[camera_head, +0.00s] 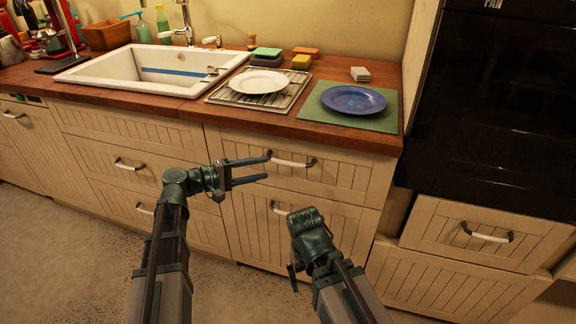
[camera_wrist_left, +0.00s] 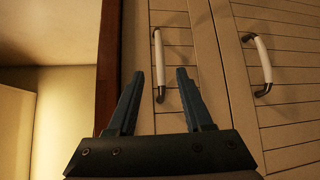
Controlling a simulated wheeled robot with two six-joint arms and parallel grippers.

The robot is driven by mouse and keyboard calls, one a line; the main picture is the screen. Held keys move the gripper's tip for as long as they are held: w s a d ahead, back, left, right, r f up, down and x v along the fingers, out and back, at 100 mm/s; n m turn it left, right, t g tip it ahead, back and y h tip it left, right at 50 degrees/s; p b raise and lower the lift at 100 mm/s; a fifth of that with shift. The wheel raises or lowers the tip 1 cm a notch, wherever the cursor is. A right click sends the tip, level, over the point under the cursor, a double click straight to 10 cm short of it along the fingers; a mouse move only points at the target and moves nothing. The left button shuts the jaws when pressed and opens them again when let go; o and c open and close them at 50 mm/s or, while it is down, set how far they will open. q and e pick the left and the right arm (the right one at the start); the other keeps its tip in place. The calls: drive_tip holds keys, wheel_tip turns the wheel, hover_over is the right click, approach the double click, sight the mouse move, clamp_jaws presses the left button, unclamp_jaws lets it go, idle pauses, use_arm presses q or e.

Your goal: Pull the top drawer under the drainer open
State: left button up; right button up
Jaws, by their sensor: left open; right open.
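The drainer, a metal rack (camera_head: 225,94), lies on the counter with a white plate on it. Below it is the shut top drawer (camera_head: 345,178), cream with grooves. Its white bar handle (camera_head: 293,163) has dark ends and also shows in the left wrist view (camera_wrist_left: 158,62). My left gripper (camera_head: 267,168) is open and empty at the handle's left end. In the left wrist view its fingertips (camera_wrist_left: 160,71) lie either side of the handle; contact cannot be told. My right gripper (camera_head: 293,277) is low in front of the lower drawer, its fingers mostly hidden.
A lower handle (camera_head: 279,208) sits below, also in the left wrist view (camera_wrist_left: 259,65). The wooden counter edge (camera_head: 300,136) overhangs the drawers. A blue plate (camera_head: 353,99) lies on a green mat (camera_head: 310,108). A black oven front (camera_head: 490,100) stands to the right.

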sight(284, 164)
use_arm(q)
drive_tip(key=b+x, duration=0.1)
drive_tip(key=x, duration=0.8)
drive_tip(key=shift+w+d, duration=0.15)
drive_tip(key=shift+d, duration=0.1)
clamp_jaws()
idle(1.0)
